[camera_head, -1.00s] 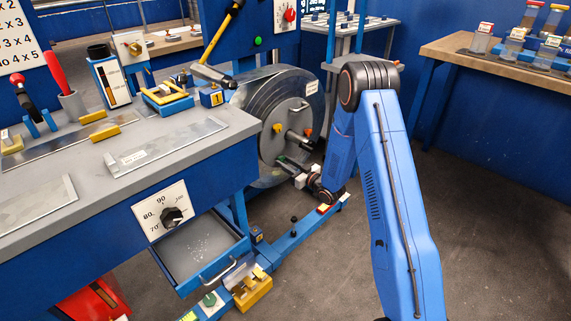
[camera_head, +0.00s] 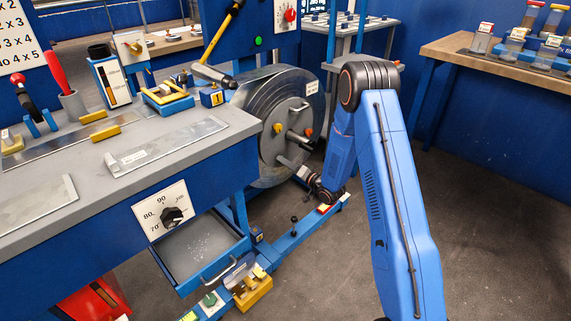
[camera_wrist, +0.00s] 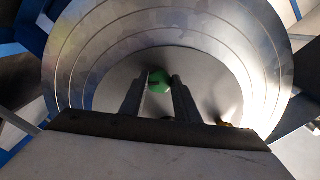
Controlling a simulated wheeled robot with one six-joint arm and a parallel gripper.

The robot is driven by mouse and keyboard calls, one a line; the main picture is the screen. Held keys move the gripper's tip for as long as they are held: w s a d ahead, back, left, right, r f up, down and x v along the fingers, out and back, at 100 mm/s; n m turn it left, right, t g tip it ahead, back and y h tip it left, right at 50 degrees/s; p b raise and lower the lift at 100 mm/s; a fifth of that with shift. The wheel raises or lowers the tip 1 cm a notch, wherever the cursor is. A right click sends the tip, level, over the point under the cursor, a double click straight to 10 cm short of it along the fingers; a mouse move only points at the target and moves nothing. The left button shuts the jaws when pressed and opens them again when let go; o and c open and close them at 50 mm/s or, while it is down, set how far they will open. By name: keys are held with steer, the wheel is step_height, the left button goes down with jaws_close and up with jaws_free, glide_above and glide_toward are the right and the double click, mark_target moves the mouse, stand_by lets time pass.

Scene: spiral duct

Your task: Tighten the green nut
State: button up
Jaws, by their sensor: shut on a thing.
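The green nut (camera_wrist: 159,83) sits on the flat round face of the coil drum, between my fingertips in the wrist view. My gripper (camera_wrist: 160,84) is shut on it, one finger on each side. In the head view my gripper (camera_head: 285,162) reaches in from the right to the lower part of the drum face, and the nut cannot be made out there. The metal drum (camera_head: 262,105) stands upright at the right end of the bench. The fingers hide part of the nut's sides.
A blue floor rail (camera_head: 290,240) runs below. An open drawer (camera_head: 205,250) juts from the bench. The floor at right is clear.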

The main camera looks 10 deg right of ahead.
steer(key=shift+m, duration=3.7)
steer(key=o, duration=1.1)
steer(key=shift+c, duration=0.2)
steer(key=shift+d, duration=0.1)
steer(key=v, duration=1.7)
steer(key=shift+s, duration=0.15)
